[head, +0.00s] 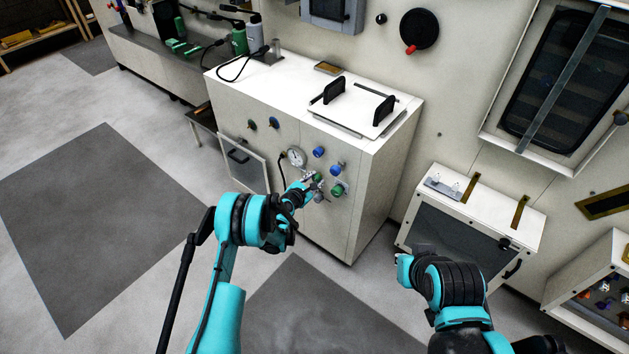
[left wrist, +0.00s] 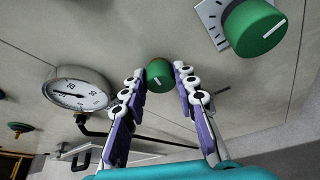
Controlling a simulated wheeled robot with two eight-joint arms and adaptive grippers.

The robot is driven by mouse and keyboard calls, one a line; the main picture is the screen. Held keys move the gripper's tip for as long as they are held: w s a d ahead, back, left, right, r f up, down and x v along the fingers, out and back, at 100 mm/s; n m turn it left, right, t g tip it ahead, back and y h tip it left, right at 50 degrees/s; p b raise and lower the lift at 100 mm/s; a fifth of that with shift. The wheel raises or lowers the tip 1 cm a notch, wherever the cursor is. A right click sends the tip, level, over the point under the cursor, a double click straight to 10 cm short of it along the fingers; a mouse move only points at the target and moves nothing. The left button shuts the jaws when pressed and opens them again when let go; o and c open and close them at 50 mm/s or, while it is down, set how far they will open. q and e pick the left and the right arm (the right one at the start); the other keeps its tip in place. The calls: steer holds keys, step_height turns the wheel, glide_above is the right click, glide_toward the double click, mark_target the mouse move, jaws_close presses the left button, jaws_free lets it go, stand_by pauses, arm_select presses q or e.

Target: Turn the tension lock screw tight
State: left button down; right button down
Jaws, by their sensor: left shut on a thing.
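The tension lock screw appears as a small green knob (left wrist: 159,75) on the cream front panel in the left wrist view. My left gripper (left wrist: 160,84) is shut on it, with one finger on each side. In the head view my left gripper (head: 311,187) reaches the knob cluster on the white-topped cabinet (head: 335,215) and partly hides the knobs there. A larger green knob with a white pointer line (left wrist: 255,27) sits on a scale plate to the upper right in the left wrist view. My right arm shows at lower right in the head view, but its fingers cannot be made out.
A round pressure gauge (left wrist: 80,90) is left of the held knob; it also shows in the head view (head: 296,157). Blue knobs (head: 319,152) sit nearby. A door (head: 243,164) stands open at the cabinet's left. A dark-fronted box (head: 455,243) stands to the right.

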arm_select(q)
steer(key=shift+d+f+m+t+y, duration=0.1)
steer(key=shift+m+t+y, duration=0.6)
steer(key=shift+m, duration=0.8)
steer(key=c, duration=1.2)
jaws_free()
